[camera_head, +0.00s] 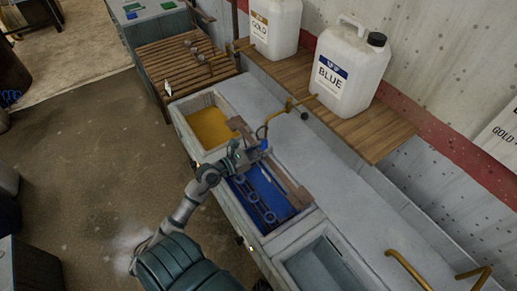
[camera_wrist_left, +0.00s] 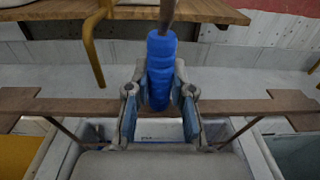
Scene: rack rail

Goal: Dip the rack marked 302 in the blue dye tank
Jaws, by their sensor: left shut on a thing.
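My left gripper (camera_head: 254,151) is over the blue dye tank (camera_head: 285,228), which sits between the yellow tank and a grey one. In the left wrist view, the gripper (camera_wrist_left: 160,108) is shut on a blue ribbed handle (camera_wrist_left: 160,62) with a thin rod rising from it. A wooden bar (camera_head: 291,186) lies along the tank's far side, passing behind the gripper; it also shows in the left wrist view (camera_wrist_left: 268,105). Several pale rings on dark rods (camera_head: 251,196) show against the blue dye. The number 302 cannot be read. My right gripper is out of view.
The yellow tank (camera_head: 208,127) is left of the blue one; the grey basin (camera_head: 325,266) is right. Brass taps (camera_head: 268,126) stand behind. Jugs marked BLUE (camera_head: 343,75) and GOLD (camera_head: 273,27) stand on a wooden shelf. A slatted bench (camera_head: 180,68) holds metal items.

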